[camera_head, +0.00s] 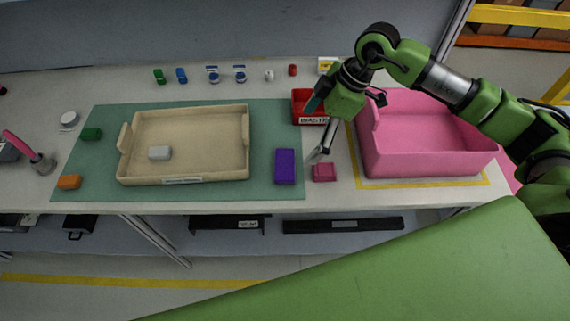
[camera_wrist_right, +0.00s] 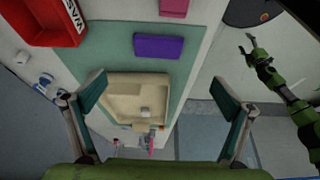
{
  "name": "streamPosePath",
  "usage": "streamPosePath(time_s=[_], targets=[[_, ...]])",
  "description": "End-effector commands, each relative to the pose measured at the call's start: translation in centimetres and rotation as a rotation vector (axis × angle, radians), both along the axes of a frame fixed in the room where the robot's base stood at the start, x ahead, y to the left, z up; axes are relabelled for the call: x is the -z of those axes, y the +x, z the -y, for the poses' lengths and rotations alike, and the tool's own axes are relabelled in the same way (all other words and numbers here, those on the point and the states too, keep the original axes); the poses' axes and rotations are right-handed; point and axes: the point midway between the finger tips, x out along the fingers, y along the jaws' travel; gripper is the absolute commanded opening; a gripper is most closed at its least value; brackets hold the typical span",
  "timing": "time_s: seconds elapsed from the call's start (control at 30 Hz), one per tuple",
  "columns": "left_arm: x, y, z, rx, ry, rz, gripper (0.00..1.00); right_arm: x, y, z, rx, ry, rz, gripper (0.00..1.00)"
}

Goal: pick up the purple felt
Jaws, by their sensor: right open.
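The purple felt (camera_head: 285,166) is a flat-sided block on the right end of the green mat, right of the beige tray. It also shows in the right wrist view (camera_wrist_right: 158,47), above the tray. My right gripper (camera_head: 317,128) is open and empty, up and to the right of the purple felt and apart from it. Its two spread fingers (camera_wrist_right: 160,95) frame the beige tray in the wrist view. My left gripper (camera_wrist_right: 247,45) shows small at the right of the wrist view, away from the table; its jaws are too small to judge.
A pink block (camera_head: 324,172) lies just right of the felt. A red bin (camera_head: 299,109) stands behind, and a pink crate (camera_head: 427,159) stands to the right. The beige tray (camera_head: 185,181) holds a light grey block (camera_head: 160,153). Green mat (camera_head: 265,120) is bare around the felt.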

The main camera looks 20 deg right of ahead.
Motion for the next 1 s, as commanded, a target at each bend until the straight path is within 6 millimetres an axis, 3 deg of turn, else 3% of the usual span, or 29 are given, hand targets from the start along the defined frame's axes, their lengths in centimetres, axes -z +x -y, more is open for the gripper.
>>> streamPosePath(time_s=[0.4,0.67,0.83,1.0], targets=[[-1.8,0.0,0.0,0.001,0.0,0.0,0.57,6.5,0.8,-2.5,0.005,-0.005,-0.008,0.96],[-2.5,0.0,-0.1,0.001,0.001,0.0,0.57,8.2,1.1,-3.3,0.003,-0.003,-0.006,0.96],[-3.9,0.0,-0.1,0.001,0.002,0.0,0.57,10.3,1.8,-4.4,0.003,-0.004,-0.007,0.96],[-4.0,0.0,-0.2,0.002,0.002,0.0,0.57,12.2,2.0,-5.0,0.003,-0.004,-0.006,0.96]])
